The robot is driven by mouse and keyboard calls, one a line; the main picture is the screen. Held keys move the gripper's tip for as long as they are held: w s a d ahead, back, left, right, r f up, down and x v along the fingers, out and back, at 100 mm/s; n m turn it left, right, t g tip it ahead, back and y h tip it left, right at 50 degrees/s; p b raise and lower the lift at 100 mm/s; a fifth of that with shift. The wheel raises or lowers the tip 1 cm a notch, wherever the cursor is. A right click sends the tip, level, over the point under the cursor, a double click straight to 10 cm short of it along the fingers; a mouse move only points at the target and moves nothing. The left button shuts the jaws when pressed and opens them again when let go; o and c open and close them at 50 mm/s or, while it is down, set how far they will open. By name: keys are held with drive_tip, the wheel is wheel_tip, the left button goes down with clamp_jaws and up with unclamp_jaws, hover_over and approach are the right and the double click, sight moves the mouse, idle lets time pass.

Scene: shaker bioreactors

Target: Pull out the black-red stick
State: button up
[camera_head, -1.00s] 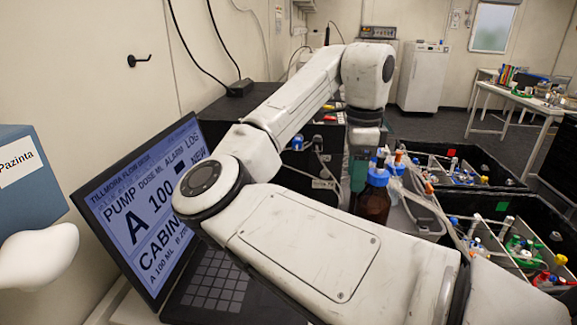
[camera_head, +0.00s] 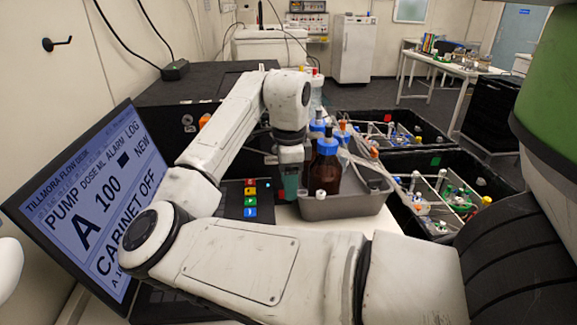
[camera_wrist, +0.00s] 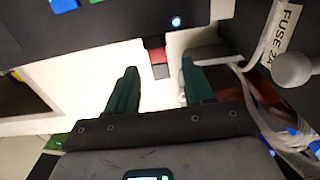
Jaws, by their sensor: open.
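The black-red stick (camera_wrist: 158,57) shows in the wrist view as a short red and dark piece at the edge of a black box (camera_wrist: 95,25). My gripper (camera_wrist: 159,66) is open, with its two green fingers pointing at that edge. The stick lies between the fingertips, with gaps on both sides; I see no contact.
The brown bottle (camera_head: 325,172) with a blue cap and tubing stands in a grey tray (camera_head: 345,206) right of my gripper. Coloured buttons (camera_head: 250,198) sit to its left. A laptop (camera_head: 85,200) stands at the left.

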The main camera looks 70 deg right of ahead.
drive_tip(key=shift+f, duration=0.55)
clamp_jaws()
drive_tip(key=shift+s+d+r, duration=0.1)
drive_tip(key=shift+s, duration=0.15)
drive_tip(key=shift+s+d+p, duration=0.15)
drive_tip(key=shift+s+p, duration=0.15)
drive_tip(key=shift+p, duration=0.1)
drive_tip(key=shift+s+d+p, duration=0.25)
drive_tip(key=shift+s+p, duration=0.2)
drive_tip(key=shift+s, duration=0.25)
idle(0.5)
drive_tip(key=shift+s+d+p, duration=0.3)
drive_tip(key=shift+s, duration=0.35)
drive_tip(key=shift+s+d+p, duration=0.25)
drive_tip(key=shift+s, duration=0.4)
